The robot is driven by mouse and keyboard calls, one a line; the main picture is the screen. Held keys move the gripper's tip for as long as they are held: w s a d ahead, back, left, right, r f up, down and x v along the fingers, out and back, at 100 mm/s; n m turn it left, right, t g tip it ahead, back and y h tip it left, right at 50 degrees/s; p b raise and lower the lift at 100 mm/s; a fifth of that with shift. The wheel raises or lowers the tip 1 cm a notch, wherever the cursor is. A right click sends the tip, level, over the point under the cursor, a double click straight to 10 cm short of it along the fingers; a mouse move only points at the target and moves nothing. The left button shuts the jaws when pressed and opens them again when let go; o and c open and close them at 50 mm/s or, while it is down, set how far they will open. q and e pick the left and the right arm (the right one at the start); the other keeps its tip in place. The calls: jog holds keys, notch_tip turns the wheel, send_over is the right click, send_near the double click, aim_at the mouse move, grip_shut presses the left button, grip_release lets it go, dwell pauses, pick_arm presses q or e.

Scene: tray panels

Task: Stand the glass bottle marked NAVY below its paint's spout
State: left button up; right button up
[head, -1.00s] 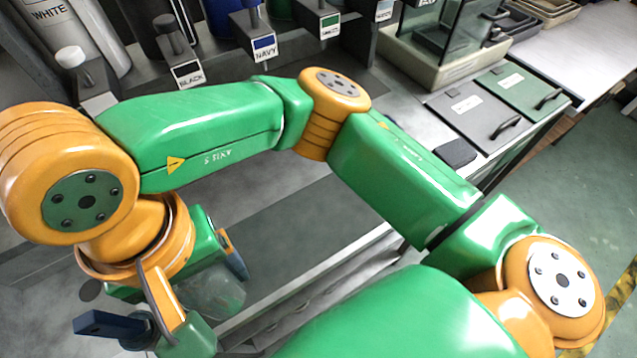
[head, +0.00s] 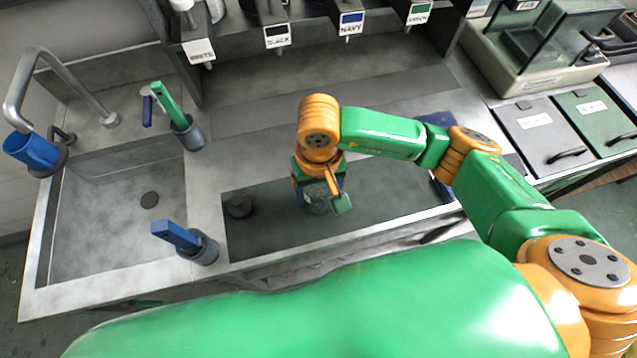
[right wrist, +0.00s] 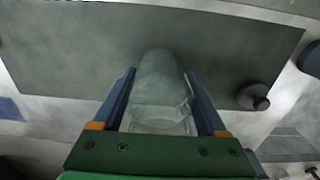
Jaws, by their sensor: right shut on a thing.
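My right gripper (head: 320,194) is shut on a clear glass bottle (head: 319,207) above the dark mat. In the right wrist view the bottle (right wrist: 160,92) lies between the two blue fingers of the gripper (right wrist: 160,76). No marking on the bottle can be read, and the fingers and wrist partly hide it in the head view. The NAVY spout block (head: 350,22) is at the top of the head view, between BLACK and GREEN, beyond and a little right of the gripper. My left gripper is not in view.
The WHITE (head: 198,50), BLACK (head: 277,37) and GREEN (head: 418,13) spouts share the row. A dark mat (head: 270,238) carries a round dark knob (head: 238,206). A sink (head: 110,235), tap (head: 38,70) and cups with tools (head: 188,132) stand left. Lidded boxes (head: 540,135) are right.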

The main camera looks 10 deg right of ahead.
jog(key=shift+f+b, duration=0.2)
jog(key=shift+b, duration=0.2)
jog(key=o, duration=1.5)
jog(key=shift+r, duration=0.1)
